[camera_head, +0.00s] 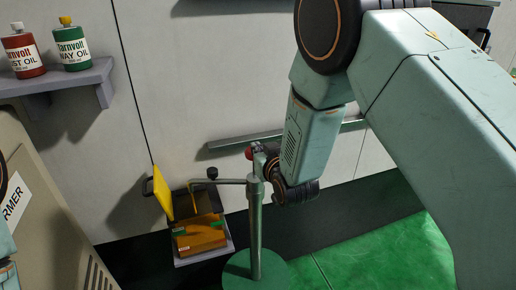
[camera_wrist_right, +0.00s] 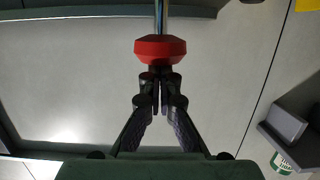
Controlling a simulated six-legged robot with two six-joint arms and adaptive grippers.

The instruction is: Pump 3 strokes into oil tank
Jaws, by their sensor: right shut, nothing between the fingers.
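The pump is a green post (camera_head: 255,235) on a round green base, with a thin arm reaching left over the oil tank and a red knob (camera_head: 249,153) at its top. The knob also shows large in the right wrist view (camera_wrist_right: 160,48), on a metal rod. The oil tank (camera_head: 201,236) is an amber box behind and left of the post, with its yellow lid (camera_head: 162,191) standing open. My right gripper (camera_head: 261,160) is beside the knob; in the wrist view its fingers (camera_wrist_right: 160,80) are shut and empty, their tips close to the knob. I cannot tell whether they touch. My left gripper is out of view.
A grey wall shelf (camera_head: 62,78) at upper left holds a red oil bottle (camera_head: 22,52) and a green oil bottle (camera_head: 71,49). A beige cabinet (camera_head: 45,215) stands at left. Green floor (camera_head: 380,250) lies open at lower right.

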